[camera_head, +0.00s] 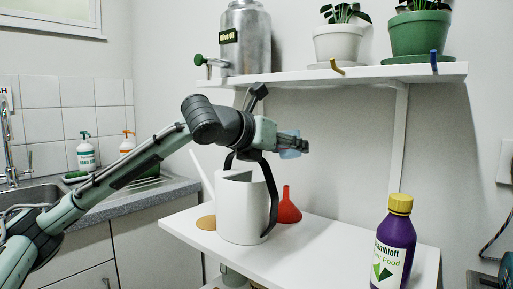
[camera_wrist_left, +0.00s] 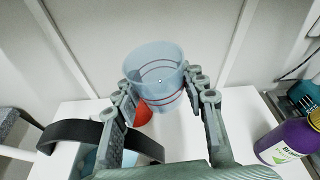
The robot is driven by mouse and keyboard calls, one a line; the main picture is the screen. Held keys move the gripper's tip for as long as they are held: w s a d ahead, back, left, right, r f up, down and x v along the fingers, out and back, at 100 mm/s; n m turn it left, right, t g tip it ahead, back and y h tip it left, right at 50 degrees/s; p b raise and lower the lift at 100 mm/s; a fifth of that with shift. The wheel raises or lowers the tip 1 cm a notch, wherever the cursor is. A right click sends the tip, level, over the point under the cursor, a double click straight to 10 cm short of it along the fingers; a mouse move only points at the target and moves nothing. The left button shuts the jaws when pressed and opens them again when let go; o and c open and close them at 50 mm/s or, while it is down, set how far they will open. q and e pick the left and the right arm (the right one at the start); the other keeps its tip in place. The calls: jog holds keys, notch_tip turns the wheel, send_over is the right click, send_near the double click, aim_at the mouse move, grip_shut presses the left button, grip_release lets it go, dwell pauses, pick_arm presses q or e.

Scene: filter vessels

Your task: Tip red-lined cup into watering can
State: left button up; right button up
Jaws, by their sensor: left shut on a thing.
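A translucent bluish cup with red lines (camera_wrist_left: 158,78) is held between the fingers of my left gripper (camera_wrist_left: 165,95). In the head view the cup (camera_head: 290,153) is partly hidden by my left gripper (camera_head: 292,143), above and right of the watering can's opening. The white watering can (camera_head: 241,208) with a dark handle stands on the lower shelf. In the wrist view its dark handle (camera_wrist_left: 85,130) shows at lower left, apart from the cup. I cannot tell what the cup contains. My right gripper is not in view.
A red funnel (camera_head: 287,208) stands behind the can, right of it. A purple bottle with a yellow cap (camera_head: 395,245) is at the shelf's right front. The upper shelf (camera_head: 350,76) holds a metal canister (camera_head: 246,40) and potted plants. Bare shelf lies between funnel and bottle.

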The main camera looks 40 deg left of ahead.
aim_at(294, 133)
pick_arm(q)
jog(key=shift+w+d+f+m+y, duration=0.1)
jog(key=shift+d+f+m+y, duration=0.3)
jog(key=shift+d+f+m, duration=0.25)
jog(key=shift+a+r, duration=0.1)
jog(key=shift+r, duration=2.05)
